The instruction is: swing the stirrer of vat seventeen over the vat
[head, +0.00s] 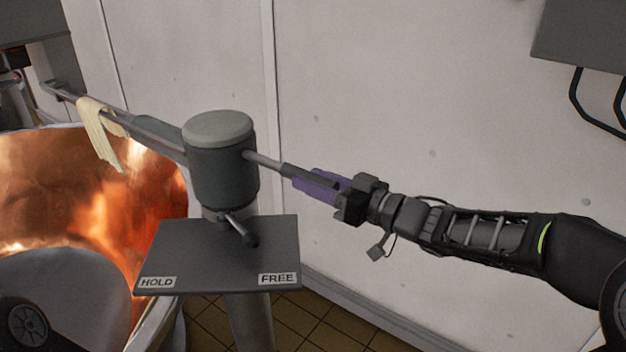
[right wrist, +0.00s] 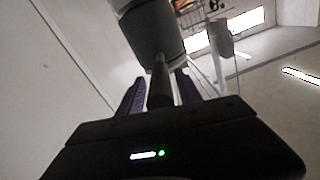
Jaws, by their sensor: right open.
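The stirrer's grey hub (head: 221,165) stands on a post beside the copper vat (head: 95,205). Its long arm (head: 155,132) runs from the hub to the upper left, across the vat's back edge in the picture. A handle bar (head: 265,160) sticks out of the hub to the right. My right gripper (head: 310,182) is at this bar. In the right wrist view the bar (right wrist: 160,82) lies between the two purple fingers, which are open around it. A small black-knobbed lever (head: 243,230) below the hub points toward the FREE side. No vat number is readable. My left gripper is not in view.
A pale cloth (head: 100,130) hangs over the stirrer's arm. A grey plate (head: 215,260) marked HOLD and FREE sits below the hub. A white wall (head: 420,100) stands close behind. A grey box (head: 585,35) with black tubes is at the upper right.

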